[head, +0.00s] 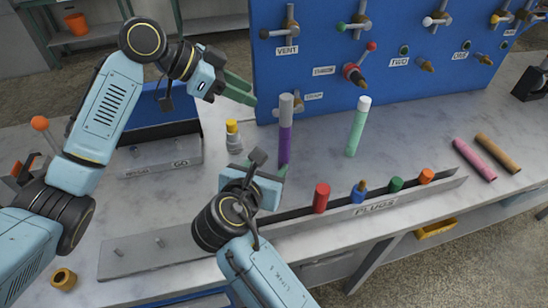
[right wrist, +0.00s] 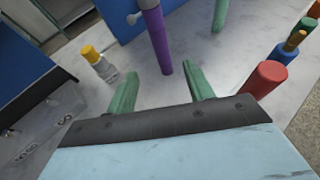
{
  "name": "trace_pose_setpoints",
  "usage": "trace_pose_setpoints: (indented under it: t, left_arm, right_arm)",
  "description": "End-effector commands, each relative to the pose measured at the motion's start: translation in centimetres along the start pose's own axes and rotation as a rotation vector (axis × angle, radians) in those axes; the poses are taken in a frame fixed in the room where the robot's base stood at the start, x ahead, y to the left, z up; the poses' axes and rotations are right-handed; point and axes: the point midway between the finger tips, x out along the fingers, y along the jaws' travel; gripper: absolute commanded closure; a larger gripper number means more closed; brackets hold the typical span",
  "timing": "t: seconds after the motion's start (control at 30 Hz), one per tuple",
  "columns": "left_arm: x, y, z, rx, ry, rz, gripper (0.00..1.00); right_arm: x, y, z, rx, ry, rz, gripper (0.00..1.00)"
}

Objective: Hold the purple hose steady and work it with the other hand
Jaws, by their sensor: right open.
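The purple hose (head: 285,145) hangs upright in front of the blue panel, with a grey upper part (head: 286,106). It also shows in the right wrist view (right wrist: 157,42). My right gripper (right wrist: 162,80) is open and empty. In the right wrist view the hose's lower end lies beyond the gap between its green fingertips, not clasped. In the head view that gripper is low, just in front of the hose, and its fingers are mostly hidden. My left gripper (head: 240,90) is up and left of the hose, apart from it; its green fingers overlap, so its opening is unclear.
A pale green hose (head: 357,130) stands right of the purple one. The blue panel (head: 310,60) carries valves. A plugs tray (head: 375,208) holds several coloured plugs. A yellow-topped bottle (head: 233,137) stands left. Pink (head: 474,160) and brown (head: 499,156) hoses lie right.

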Motion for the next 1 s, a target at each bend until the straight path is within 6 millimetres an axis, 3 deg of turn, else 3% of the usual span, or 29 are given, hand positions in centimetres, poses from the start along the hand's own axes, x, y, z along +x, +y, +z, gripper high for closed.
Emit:
trace_pose_setpoints:
  t: [0.6, 0.8, 1.0]
  left_arm:
    - [0.0, 0.0, 0.0, 0.000, 0.000, 0.000, 0.64]
    - [0.0, 0.0, 0.0, 0.000, 0.000, 0.000, 0.64]
    - [0.0, 0.0, 0.0, 0.000, 0.000, 0.000, 0.64]
  right_arm:
    - [10.9, -0.1, 0.1, 0.000, -0.003, -0.003, 0.48]
    - [12.5, -0.1, 0.1, 0.002, -0.001, -0.002, 0.48]
    - [12.8, -0.2, 0.1, 0.003, -0.001, -0.002, 0.48]
